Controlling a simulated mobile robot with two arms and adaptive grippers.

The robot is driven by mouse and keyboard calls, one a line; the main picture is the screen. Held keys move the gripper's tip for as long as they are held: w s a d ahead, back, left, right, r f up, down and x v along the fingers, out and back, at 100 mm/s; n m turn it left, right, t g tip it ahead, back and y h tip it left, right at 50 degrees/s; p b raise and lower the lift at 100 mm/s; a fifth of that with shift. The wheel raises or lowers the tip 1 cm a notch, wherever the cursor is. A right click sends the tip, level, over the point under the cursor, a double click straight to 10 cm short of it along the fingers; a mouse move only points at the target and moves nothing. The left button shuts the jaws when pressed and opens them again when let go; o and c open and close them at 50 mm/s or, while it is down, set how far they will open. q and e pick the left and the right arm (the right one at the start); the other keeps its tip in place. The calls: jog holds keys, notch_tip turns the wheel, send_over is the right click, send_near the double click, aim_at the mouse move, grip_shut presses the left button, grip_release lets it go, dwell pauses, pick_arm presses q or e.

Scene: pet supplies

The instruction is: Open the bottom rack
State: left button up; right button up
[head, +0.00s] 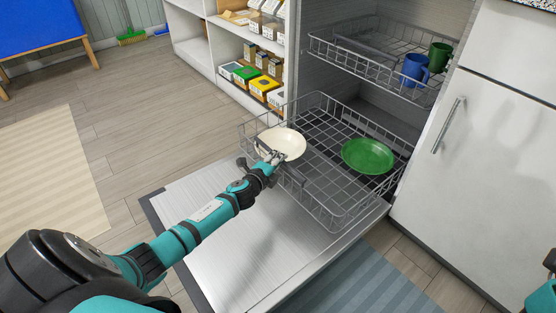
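The bottom rack (345,214) is a grey wire basket in the dishwasher. It sticks well out of the machine, over the lowered door (243,259). A white bowl or plate (287,142) and a green plate (368,156) lie in it. My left gripper (267,155) is at the rack's front side, overlapping the front wires and the near edge of the white dish. A dark bar on the rack front (294,174) lies just right of it. Its fingers are small and partly merge with the wires, so their opening and contact are unclear. My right gripper is out of view.
The upper rack (375,62) holds a blue mug (414,69) and a green mug (438,57). A white shelf (213,56) with small boxes stands behind on the left. A white fridge-like cabinet (481,138) is at right. The floor (130,139) left of the door is clear.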

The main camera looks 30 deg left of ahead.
pick_arm(q)
jog(key=shift+o, duration=0.6)
jog(key=v, duration=1.2)
jog(key=shift+f, duration=0.1)
